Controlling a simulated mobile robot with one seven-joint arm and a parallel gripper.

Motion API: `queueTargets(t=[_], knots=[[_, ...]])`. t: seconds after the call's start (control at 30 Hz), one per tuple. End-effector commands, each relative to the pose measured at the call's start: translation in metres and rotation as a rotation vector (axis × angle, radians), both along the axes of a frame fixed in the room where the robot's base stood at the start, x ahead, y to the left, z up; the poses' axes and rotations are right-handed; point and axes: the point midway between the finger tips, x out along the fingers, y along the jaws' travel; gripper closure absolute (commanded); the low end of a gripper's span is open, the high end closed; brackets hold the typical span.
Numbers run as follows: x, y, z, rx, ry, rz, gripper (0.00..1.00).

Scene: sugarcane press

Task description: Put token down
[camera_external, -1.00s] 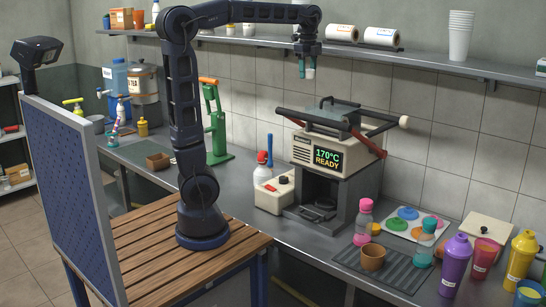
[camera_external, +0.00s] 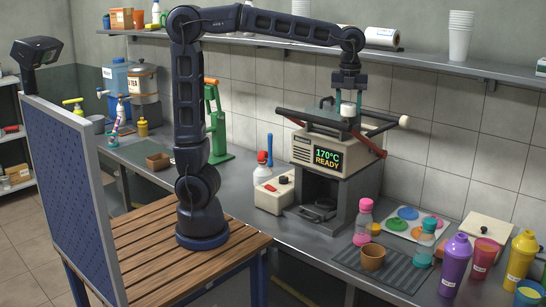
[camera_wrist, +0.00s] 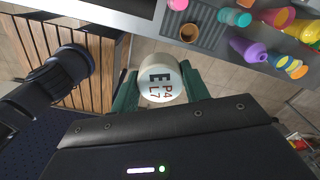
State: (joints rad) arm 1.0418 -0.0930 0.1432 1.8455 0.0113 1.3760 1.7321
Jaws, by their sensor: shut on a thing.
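The token is a white round piece with dark and red lettering, "E", "P4" and "L7", on the face seen in the wrist view (camera_wrist: 161,86). My gripper (camera_wrist: 160,80) is shut on it, with a green finger on either side. In the external view my gripper (camera_external: 348,98) points down, with the white token (camera_external: 348,110) between its fingers. In that view it overlaps the top of the press, marked "170°C READY" (camera_external: 325,156). I cannot tell whether the token touches anything below it.
A wall shelf (camera_external: 420,62) runs behind the arm. On the right of the counter are a dark ribbed mat (camera_external: 400,275), a terracotta cup (camera_external: 373,257), a pink-capped bottle (camera_external: 363,222), a purple shaker (camera_external: 455,265) and a yellow shaker (camera_external: 520,262). A green hand press (camera_external: 216,125) stands left of the heated press.

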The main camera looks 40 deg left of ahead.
Motion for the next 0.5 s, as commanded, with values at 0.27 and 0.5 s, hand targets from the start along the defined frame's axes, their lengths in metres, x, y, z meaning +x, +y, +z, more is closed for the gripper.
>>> queueTargets(t=[0.27,0.5], knots=[[-0.027,-0.040,-0.017,0.002,0.002,-0.133,0.76],[-0.023,-0.072,-0.042,0.003,0.003,-0.163,0.76]])
